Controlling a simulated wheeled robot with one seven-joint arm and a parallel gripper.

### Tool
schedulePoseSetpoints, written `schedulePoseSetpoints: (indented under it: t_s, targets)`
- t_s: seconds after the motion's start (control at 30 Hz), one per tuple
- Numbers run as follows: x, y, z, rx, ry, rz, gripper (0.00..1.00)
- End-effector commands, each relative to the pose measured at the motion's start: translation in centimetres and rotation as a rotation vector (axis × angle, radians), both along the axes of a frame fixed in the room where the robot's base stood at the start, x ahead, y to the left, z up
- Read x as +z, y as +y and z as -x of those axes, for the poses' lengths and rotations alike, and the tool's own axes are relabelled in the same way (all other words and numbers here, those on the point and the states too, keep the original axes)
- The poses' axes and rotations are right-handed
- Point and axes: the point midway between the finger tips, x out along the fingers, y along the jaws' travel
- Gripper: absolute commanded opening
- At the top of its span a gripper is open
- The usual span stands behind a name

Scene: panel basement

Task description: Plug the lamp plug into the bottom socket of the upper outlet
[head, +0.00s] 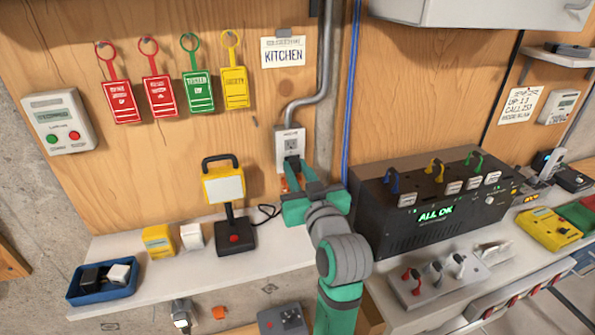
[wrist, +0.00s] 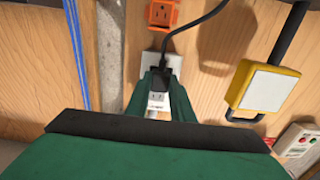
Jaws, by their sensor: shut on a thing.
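The upper outlet (head: 289,142) is a white box on the wooden wall, at the foot of a grey conduit; one socket shows above my gripper. In the wrist view the picture is upside down, and the white outlet plate (wrist: 176,62) lies behind the plug. My gripper (head: 294,168) is at the outlet's lower half, its green fingers shut on the black lamp plug (wrist: 155,81). The plug covers the bottom socket; I cannot tell whether its prongs are in. The open socket (wrist: 157,98) shows beside the plug. The black cord (wrist: 190,25) trails from it.
An orange outlet (wrist: 161,13) is below the white one. The lamp (head: 224,187) with a yellow-framed head stands left on the shelf (head: 200,270). A black control box (head: 430,215) stands close right of my arm. A blue cable and conduit run down the wall.

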Motion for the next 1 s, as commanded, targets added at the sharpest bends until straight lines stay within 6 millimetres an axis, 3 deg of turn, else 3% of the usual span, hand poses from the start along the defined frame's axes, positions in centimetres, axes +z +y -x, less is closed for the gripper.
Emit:
schedulePoseSetpoints:
  t_s: [1.0]
  targets:
    - [-0.02,0.15,-0.48,0.0,0.0,0.0,0.0]
